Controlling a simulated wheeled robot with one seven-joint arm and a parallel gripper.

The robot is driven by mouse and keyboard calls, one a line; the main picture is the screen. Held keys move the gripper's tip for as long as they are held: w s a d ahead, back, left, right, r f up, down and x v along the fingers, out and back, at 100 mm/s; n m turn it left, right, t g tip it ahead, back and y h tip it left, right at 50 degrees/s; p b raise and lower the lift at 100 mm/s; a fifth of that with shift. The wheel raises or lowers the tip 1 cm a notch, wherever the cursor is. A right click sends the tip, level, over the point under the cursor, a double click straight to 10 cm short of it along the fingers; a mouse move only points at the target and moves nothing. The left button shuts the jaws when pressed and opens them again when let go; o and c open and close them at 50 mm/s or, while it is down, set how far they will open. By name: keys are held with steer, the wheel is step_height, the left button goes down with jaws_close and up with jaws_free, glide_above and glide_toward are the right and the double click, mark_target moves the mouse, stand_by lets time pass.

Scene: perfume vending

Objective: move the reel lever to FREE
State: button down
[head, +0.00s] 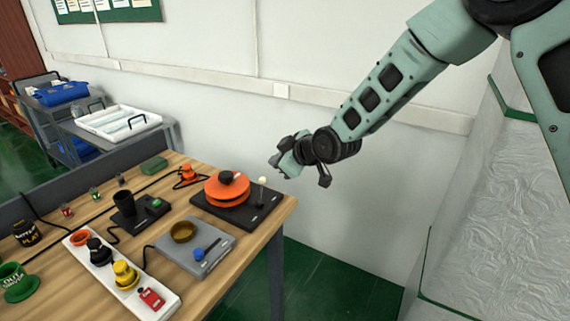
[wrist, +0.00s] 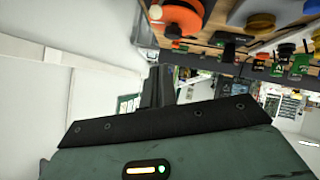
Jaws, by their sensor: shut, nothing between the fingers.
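The orange reel (head: 226,191) with a black knob on top sits on a dark base plate (head: 246,217) at the table's right end. Its lever (head: 262,188), a thin stem with a pale knob, stands near the plate's right side. Small label marks on the plate are too small to read. My gripper (head: 280,163) is shut and empty, above and slightly right of the lever's knob, and looks apart from it. In the wrist view, the reel (wrist: 180,18) shows at the top, with the shut fingers (wrist: 157,85) below it.
A grey unit with a brown bowl and blue knob (head: 197,246) sits in front of the reel. A black cup stand (head: 136,211) and an orange item (head: 187,175) are left of it. A white strip (head: 106,269) holds coloured buttons. The space right of the table is free.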

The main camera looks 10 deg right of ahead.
steer(key=shift+b+v, duration=0.3)
steer(key=shift+v, duration=1.35)
